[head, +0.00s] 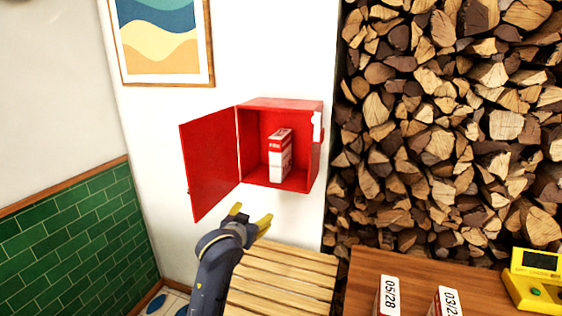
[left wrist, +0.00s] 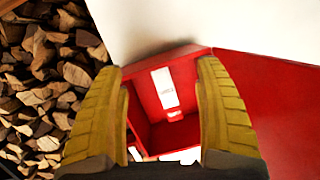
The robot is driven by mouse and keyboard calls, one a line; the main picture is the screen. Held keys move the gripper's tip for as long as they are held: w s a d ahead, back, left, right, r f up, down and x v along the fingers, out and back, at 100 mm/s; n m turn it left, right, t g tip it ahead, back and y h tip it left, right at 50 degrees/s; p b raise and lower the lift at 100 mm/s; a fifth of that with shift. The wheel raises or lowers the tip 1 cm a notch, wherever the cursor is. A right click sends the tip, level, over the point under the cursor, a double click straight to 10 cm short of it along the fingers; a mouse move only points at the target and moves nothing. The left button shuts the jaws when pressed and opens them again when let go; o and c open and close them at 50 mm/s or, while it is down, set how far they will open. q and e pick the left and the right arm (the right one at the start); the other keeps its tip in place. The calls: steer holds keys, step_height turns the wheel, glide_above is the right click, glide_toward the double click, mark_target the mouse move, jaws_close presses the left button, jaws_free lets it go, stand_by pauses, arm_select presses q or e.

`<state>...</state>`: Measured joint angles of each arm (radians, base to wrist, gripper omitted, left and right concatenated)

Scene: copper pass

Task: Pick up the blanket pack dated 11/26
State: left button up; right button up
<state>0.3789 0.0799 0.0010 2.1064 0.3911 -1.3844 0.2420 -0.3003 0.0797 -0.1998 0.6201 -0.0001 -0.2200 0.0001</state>
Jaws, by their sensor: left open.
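A white and red pack (head: 280,158) stands upright inside the open red wall cabinet (head: 254,150). No date can be read on it. In the left wrist view the pack (left wrist: 163,88) shows between my fingers, deeper inside the cabinet. Two white packs stand on the brown table: one reads 05/28 (head: 388,298), the other starts with 03/2 (head: 447,303) and is cut off by the frame's lower edge. My left gripper (head: 250,217), with yellow fingers, is open and empty, below the cabinet in the head view. My right gripper is not in view.
The cabinet's red door (head: 211,165) swings open to the left. A slatted wooden bench (head: 282,282) is below the cabinet. A yellow device (head: 537,282) sits on the brown table (head: 415,275). Stacked firewood (head: 450,130) fills the right. A framed picture (head: 160,40) hangs above.

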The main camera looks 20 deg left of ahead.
mark_target(281, 133)
arm_select(q)
steer(key=w+d+r+n+t+h, duration=0.15)
steer(key=w+r, duration=0.25)
steer(key=r, duration=0.5)
steer(key=w+r+t+h, duration=0.1)
steer(key=w+r+t, duration=0.15)
steer(key=r, duration=0.65)
steer(key=shift+g+y, duration=0.25)
steer(key=shift+g, duration=0.25)
steer(key=shift+w+d+r, duration=0.1)
steer(key=shift+w+d, duration=0.05)
steer(key=shift+w, duration=2.8)
steer(key=shift+w+d+r, duration=0.1)
steer(key=shift+w+d, duration=0.05)
steer(key=shift+w, duration=2.85)
steer(key=shift+w+d+r, duration=0.1)
steer(key=shift+w+d, duration=0.05)
steer(key=shift+w, duration=2.8)
steer(key=shift+c, duration=0.5)
jaws_close()
